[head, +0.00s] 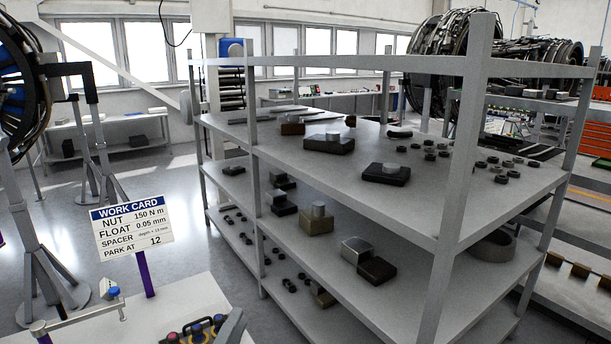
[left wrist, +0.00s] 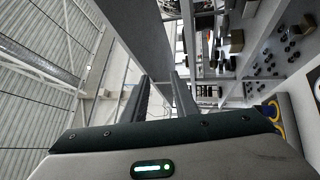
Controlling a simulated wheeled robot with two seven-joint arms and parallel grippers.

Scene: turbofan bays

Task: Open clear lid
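I cannot make out a clear lid in either view. A device with red, blue and yellow knobs (head: 196,331) sits on the pale bench (head: 190,296) at the bottom edge of the head view, partly cut off. A dark grey angular part beside it may belong to my left gripper; I cannot be sure. In the left wrist view my left gripper (left wrist: 160,80) shows two dark fingers apart, with nothing between them. My right gripper is not seen.
A small box with a blue top (head: 110,290) is near a grey bar. A multi-level grey shelf (head: 330,185) with blocks and rings fills the right.

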